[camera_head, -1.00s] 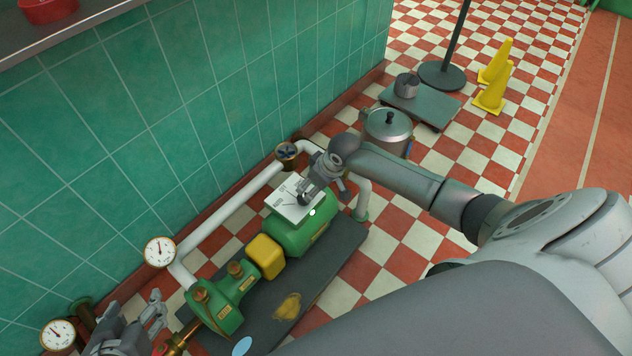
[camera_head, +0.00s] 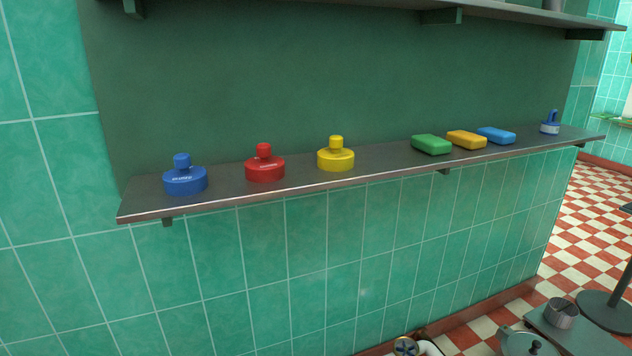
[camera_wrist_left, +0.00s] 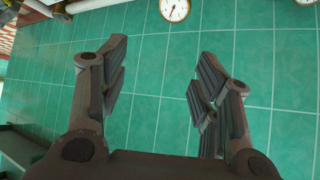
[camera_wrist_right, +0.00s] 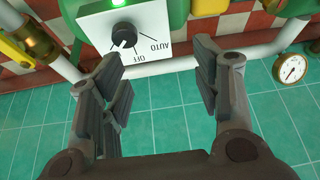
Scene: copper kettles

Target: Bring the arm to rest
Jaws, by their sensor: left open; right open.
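My left gripper (camera_wrist_left: 160,90) is open and empty in the left wrist view, in front of the green tiled wall. My right gripper (camera_wrist_right: 160,90) is open and empty in the right wrist view. The white switch plate (camera_wrist_right: 152,36), with a black knob (camera_wrist_right: 124,36) and the words OFF and AUTO, lies just beyond its fingers. The knob is apart from the fingers. A green light (camera_wrist_right: 119,28) glows beside the plate. Neither gripper shows in the head view.
A shelf (camera_head: 230,196) on the tiled wall bears blue, red and yellow bottles, several coloured blocks and a small blue item. Gauges show in the left wrist view (camera_wrist_left: 174,9) and the right wrist view (camera_wrist_right: 290,68). A kettle (camera_head: 524,343) stands low at right.

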